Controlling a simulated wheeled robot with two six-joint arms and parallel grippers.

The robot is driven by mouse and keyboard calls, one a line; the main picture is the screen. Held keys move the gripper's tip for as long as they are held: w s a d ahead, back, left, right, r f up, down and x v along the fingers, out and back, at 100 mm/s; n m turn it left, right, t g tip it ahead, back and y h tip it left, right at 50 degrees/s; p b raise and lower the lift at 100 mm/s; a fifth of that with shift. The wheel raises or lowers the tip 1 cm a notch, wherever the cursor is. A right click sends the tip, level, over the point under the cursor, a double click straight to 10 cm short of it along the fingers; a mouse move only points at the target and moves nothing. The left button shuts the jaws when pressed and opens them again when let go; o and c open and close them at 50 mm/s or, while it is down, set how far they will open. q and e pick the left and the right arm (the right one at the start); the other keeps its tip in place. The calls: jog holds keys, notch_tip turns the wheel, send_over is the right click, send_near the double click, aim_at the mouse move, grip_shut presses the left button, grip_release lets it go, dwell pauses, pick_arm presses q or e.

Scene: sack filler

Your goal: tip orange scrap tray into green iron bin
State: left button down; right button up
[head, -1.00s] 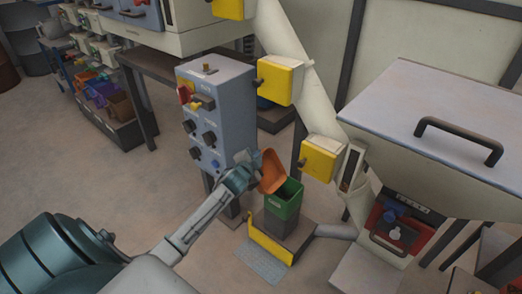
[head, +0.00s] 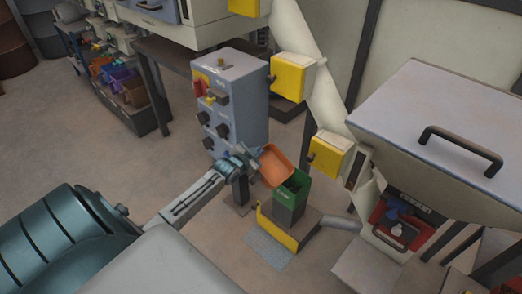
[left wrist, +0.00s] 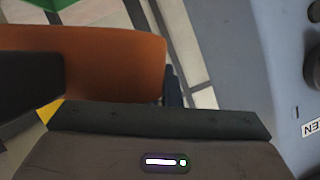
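The orange scrap tray (head: 277,166) is held tilted at the upper left of the green iron bin (head: 290,194), partly over its opening. My left gripper (head: 250,161) is shut on the tray's left edge. In the left wrist view the tray's orange wall (left wrist: 115,62) lies by a dark finger, and a bit of green bin (left wrist: 50,3) shows at the top edge. The tray's contents cannot be made out. The bin stands upright; its inside is dark. My right gripper is not in view.
The bin stands on a small platform with a yellow front edge (head: 277,229). A grey control box (head: 232,105) with knobs stands close behind the gripper. A pale chute with yellow boxes (head: 329,157) rises just right of the bin. The floor at left is clear.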

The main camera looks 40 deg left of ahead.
pick_arm(q)
jog(key=shift+s+a+f+n+h+b, duration=0.3)
jog(key=shift+s+a+n+b, duration=0.15)
jog(key=shift+n+b, duration=0.15)
jog(key=shift+s+a, duration=0.1)
jog(key=shift+a, duration=0.05)
jog(key=shift+s+a+f+n+h+b, duration=0.3)
jog(key=shift+s+n+b, duration=0.1)
jog(key=shift+b, duration=0.65)
jog(key=shift+s+a+r, duration=0.1)
jog(key=shift+r, duration=0.05)
jog(key=shift+s+a+r+n+h+b, duration=0.1)
jog(key=shift+s+a+n+h+b, duration=0.15)
jog(key=shift+n+b, duration=0.25)
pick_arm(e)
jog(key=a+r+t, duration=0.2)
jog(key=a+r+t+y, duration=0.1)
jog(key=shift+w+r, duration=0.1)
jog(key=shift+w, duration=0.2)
